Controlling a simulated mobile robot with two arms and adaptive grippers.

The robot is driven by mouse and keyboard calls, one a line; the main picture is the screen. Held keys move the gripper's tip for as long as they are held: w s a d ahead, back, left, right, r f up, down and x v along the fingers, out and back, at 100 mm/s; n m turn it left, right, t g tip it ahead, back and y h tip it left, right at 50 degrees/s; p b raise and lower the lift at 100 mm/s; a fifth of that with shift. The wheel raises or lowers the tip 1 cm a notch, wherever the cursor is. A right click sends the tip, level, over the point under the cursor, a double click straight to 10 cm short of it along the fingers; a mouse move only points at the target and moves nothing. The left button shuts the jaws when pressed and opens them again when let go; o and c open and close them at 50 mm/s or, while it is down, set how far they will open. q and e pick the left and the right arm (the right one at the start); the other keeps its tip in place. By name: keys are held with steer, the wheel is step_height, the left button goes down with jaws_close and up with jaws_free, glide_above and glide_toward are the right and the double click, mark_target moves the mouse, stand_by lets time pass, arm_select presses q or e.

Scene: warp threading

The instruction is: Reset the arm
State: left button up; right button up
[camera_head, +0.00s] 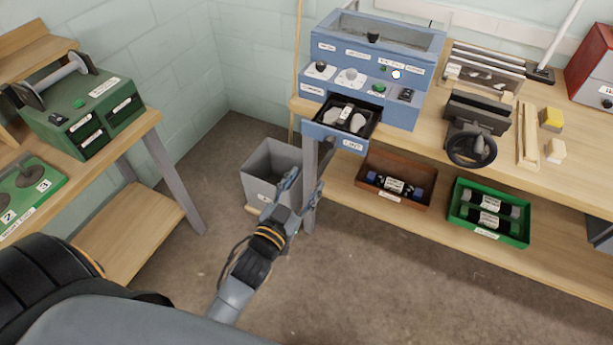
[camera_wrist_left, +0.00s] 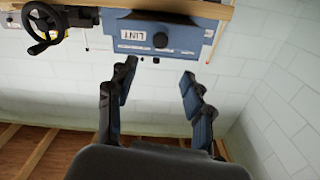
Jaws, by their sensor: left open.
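My left gripper (camera_head: 304,172) reaches in from the bottom of the head view. Its two blue-grey fingers are spread, with nothing seen between them. It is apart from the workbench, below and left of the LINT drawer (camera_head: 335,137) of the blue machine (camera_head: 345,92). That drawer stands pulled out, with dark and pale items inside. In the left wrist view the open gripper (camera_wrist_left: 158,72) points toward the drawer front (camera_wrist_left: 190,40), with clear space between them. My right gripper is in neither view.
A grey bin (camera_head: 262,165) stands on the floor close behind the left gripper. The workbench (camera_head: 470,135) has a table leg near the fingers. A brown tray (camera_head: 380,170) and a green tray (camera_head: 520,235) sit on its lower shelf. The floor in front is clear.

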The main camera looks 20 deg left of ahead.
arm_select(q)
steer(key=s+d+f+g, duration=0.1)
steer(key=s+f+g, duration=0.25)
steer(key=f, duration=0.75)
steer(key=s+f+g, duration=0.2)
steer(key=s+f, duration=0.3)
steer(key=f, duration=0.7)
steer(key=s+d+f+g, duration=0.1)
steer(key=s+f+g, duration=0.25)
steer(key=f, duration=0.75)
steer(key=s+a+f+g, duration=0.1)
steer(key=s+f+g, duration=0.1)
steer(key=s+f, duration=0.3)
steer(key=s+a+f+g, duration=0.2)
steer(key=s+f, duration=0.4)
steer(key=s, duration=0.7)
steer(key=s+a+f+g, duration=0.2)
steer(key=s+f+g, duration=0.2)
steer(key=s, duration=0.6)
steer(key=shift+f+y, duration=0.3)
steer(key=shift+f, duration=0.55)
